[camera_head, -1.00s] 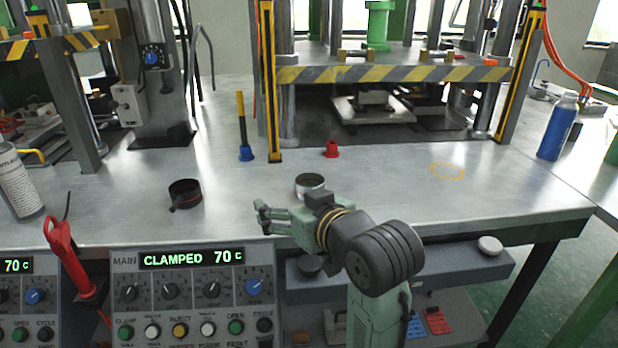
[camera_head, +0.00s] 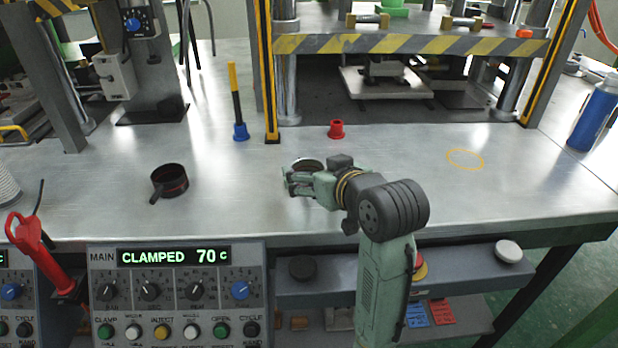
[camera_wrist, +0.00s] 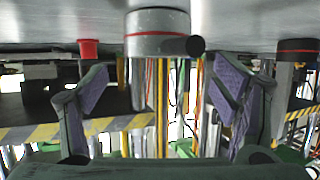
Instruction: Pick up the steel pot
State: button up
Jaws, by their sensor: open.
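The steel pot (camera_head: 306,164) stands on the metal bench, its lower part hidden behind my gripper (camera_head: 291,183) in the head view. In the wrist view, which is upside down, the steel pot (camera_wrist: 157,22) is a bright cylinder with a red band and a dark handle end pointing toward the camera. My gripper (camera_wrist: 158,82) is open, with one finger to each side of the pot's line. The pot lies ahead of the fingers, and nothing is held. I cannot tell whether a finger touches it.
A dark pot (camera_head: 171,182) with a handle stands to the left, and also shows in the wrist view (camera_wrist: 297,46). A red cup-like piece (camera_head: 336,129) and a blue-based rod (camera_head: 240,130) stand behind. A striped press (camera_head: 400,44) bounds the back.

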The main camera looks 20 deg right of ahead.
aim_at(302, 164)
jog(key=shift+p+x, duration=0.6)
jog(key=shift+x, duration=2.1)
jog(key=shift+d+f, duration=0.15)
jog(key=shift+c, duration=0.5)
jog(key=c, duration=1.2)
jog(key=shift+c, duration=0.2)
